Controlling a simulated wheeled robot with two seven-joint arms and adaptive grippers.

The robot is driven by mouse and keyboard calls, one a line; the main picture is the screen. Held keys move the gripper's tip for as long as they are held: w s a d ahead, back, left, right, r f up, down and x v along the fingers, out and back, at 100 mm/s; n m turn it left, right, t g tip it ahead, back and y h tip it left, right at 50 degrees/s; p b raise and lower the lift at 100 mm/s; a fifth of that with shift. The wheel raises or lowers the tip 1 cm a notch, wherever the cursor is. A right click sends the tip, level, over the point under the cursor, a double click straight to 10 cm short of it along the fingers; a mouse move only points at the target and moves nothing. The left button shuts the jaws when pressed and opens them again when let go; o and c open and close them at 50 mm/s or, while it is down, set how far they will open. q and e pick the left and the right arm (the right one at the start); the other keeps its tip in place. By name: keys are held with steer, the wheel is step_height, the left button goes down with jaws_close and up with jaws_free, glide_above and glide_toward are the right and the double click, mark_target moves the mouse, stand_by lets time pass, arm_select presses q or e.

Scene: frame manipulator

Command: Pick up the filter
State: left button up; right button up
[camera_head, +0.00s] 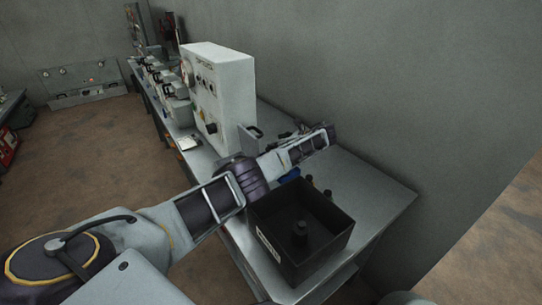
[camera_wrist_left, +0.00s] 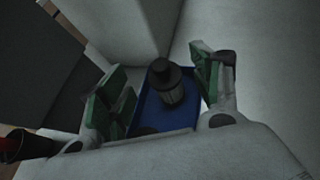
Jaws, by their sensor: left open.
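The filter (camera_wrist_left: 172,92), a grey cylinder with a black cap, stands in a blue tray (camera_wrist_left: 147,106) in the left wrist view. My left gripper (camera_wrist_left: 160,88) is open, with one green-padded finger on each side of the filter. The pads appear apart from it. In the head view only a bit of the blue tray (camera_head: 290,175) shows beneath my left arm, and the filter and the fingertips are hidden there. My right gripper is not in view.
A deep black box (camera_head: 330,255) with a black cylinder (camera_head: 300,231) inside stands at the bench's near end. Small dark cylinders (camera_head: 308,181) stand behind it. A white control cabinet (camera_head: 228,80) rises beyond my arm. The bench (camera_head: 385,195) is clear at its right corner.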

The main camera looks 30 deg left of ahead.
arm_select(q)
steer(key=x, duration=0.3)
steer(key=shift+a+f, duration=0.15)
steer(key=c, duration=1.4)
steer(key=shift+c, duration=0.2)
steer(key=shift+w+r, duration=0.1)
steer(key=shift+r, duration=0.8)
step_height(320, 180, up, 7)
steer(key=shift+r+p, duration=0.25)
steer(key=shift+p, duration=0.2)
steer(key=shift+r, duration=0.4)
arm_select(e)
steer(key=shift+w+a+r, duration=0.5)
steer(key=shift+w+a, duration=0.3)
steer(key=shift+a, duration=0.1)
